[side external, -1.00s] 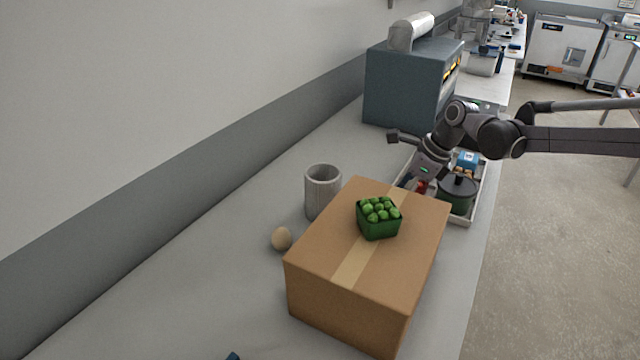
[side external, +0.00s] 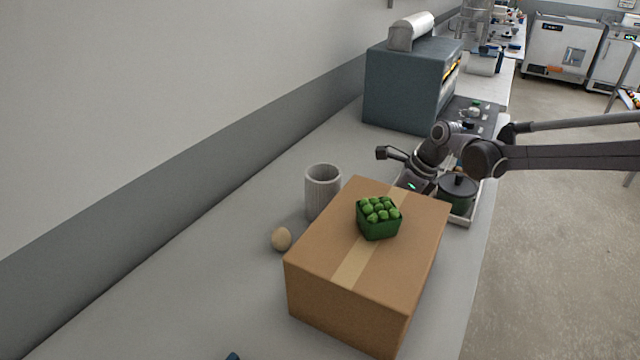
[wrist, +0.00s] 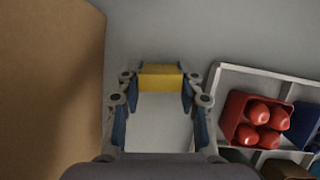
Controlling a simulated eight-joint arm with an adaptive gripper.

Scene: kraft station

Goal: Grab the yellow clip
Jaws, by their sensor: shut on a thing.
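The yellow clip (wrist: 160,77) shows in the wrist view as a yellow block between my two fingertips. My gripper (wrist: 159,88) is shut on it, with a blue-padded finger against each side. Grey counter shows around the clip; I cannot tell whether the clip touches it. In the side external view my wrist is low between the cardboard box and the tray. My fingertips and the clip are hidden there behind the box.
The cardboard box (side external: 330,265) carries a green basket (side external: 379,222) and stands close by. A tray (wrist: 225,85) holds a red basket (wrist: 255,122) and a dark pot (side external: 457,190). A grey cup (side external: 322,190) and an egg (side external: 281,239) stand left of the box. A dark blue-grey machine (side external: 405,90) stands behind.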

